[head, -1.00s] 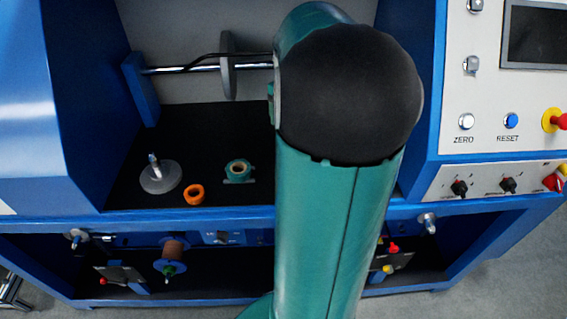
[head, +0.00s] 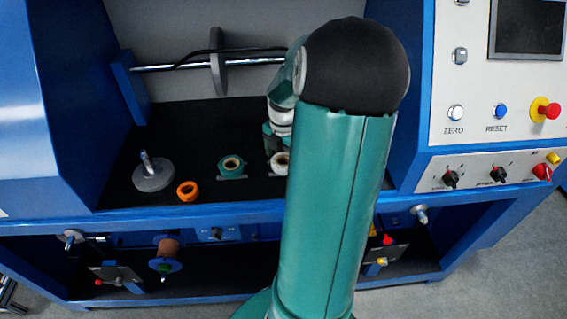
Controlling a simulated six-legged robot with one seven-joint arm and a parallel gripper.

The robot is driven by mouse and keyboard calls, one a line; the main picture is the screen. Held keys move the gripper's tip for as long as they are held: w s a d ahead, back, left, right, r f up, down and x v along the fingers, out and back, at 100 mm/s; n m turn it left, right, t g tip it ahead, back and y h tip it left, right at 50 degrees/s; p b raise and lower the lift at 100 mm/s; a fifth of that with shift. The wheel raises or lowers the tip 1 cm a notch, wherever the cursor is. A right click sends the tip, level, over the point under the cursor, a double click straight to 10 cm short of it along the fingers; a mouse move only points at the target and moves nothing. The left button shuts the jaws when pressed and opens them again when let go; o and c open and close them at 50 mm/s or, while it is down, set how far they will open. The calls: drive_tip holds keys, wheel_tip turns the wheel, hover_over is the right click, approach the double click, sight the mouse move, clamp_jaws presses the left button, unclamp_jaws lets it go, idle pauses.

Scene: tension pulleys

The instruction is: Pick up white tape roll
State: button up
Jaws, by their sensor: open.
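The white tape roll (head: 279,164) lies on the black shelf of the blue machine, just left of my teal arm. Its right part is hidden behind the arm. My gripper (head: 274,143) shows only in part at the arm's far end, just behind and above the white roll in the picture. It is open. Its fingertips are mostly hidden, and I cannot tell whether they touch the roll.
A teal tape roll (head: 231,167) and an orange roll (head: 187,191) lie to the left. A grey disc with an upright pin (head: 153,174) stands farther left. A metal shaft with a grey disc (head: 217,62) crosses above the shelf. A control panel (head: 490,110) is at right.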

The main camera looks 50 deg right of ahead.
drive_tip(key=shift+f, duration=0.15)
drive_tip(key=shift+c, duration=0.2)
drive_tip(key=c, duration=1.1)
drive_tip(key=shift+o, duration=0.2)
drive_tip(key=shift+r, duration=0.4)
wheel_tip(320, 180, up, 3)
drive_tip(key=shift+s+a+r, duration=0.1)
drive_tip(key=shift+s+a, duration=0.05)
drive_tip(key=s+a+r, duration=0.9)
drive_tip(key=shift+s+a, duration=0.25)
drive_tip(key=shift+a, duration=0.05)
